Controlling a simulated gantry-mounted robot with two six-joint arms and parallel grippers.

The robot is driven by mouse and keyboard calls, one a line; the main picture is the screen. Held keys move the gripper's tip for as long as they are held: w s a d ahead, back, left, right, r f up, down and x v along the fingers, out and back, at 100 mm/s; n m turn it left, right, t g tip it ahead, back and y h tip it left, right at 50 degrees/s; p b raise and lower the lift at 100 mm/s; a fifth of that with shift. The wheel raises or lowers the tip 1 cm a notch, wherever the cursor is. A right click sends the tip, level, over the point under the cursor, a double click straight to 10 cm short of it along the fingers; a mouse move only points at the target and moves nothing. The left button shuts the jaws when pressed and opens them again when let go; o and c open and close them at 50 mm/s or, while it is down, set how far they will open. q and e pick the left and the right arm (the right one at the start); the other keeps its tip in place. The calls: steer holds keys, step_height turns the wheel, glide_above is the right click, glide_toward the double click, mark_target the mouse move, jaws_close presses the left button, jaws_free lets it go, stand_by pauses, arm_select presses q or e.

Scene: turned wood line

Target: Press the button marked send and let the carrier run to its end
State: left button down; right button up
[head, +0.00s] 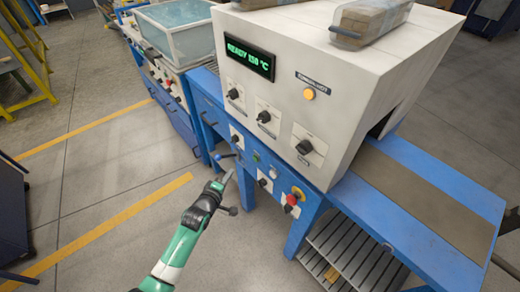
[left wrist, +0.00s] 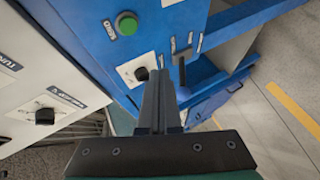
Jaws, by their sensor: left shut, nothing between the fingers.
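A green round button (left wrist: 127,24) sits on the blue machine panel in the left wrist view, with a small label beside it that is hard to read. In the head view, a small green button (head: 256,156) shows on the blue front panel. My left gripper (head: 224,181) is in front of that panel, shut and empty, apart from the button. Its closed fingers (left wrist: 161,92) point at the panel below the green button in the wrist view. I cannot make out a carrier. My right gripper is not in view.
The white tunnel housing (head: 303,60) has a lit "READY 150 °C" display (head: 250,58), knobs and an orange lamp. A red knob on yellow (head: 294,199) is low on the panel. A belt (head: 405,190) leaves at right. A dark lever (left wrist: 182,74) projects near my fingers.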

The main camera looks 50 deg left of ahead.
arm_select(q)
steer(key=s, duration=0.1)
steer(key=b, duration=0.6)
glide_toward(255, 159)
steer(key=w+a+f, duration=0.3)
steer(key=a+f, duration=0.1)
steer(key=shift+w, duration=0.35)
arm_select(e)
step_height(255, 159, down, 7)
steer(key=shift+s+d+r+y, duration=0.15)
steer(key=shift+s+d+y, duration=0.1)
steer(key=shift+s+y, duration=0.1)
arm_select(q)
steer(key=shift+a, duration=0.1)
stand_by(0.6)
steer(key=shift+w+b, duration=0.45)
steer(key=shift+b, duration=0.2)
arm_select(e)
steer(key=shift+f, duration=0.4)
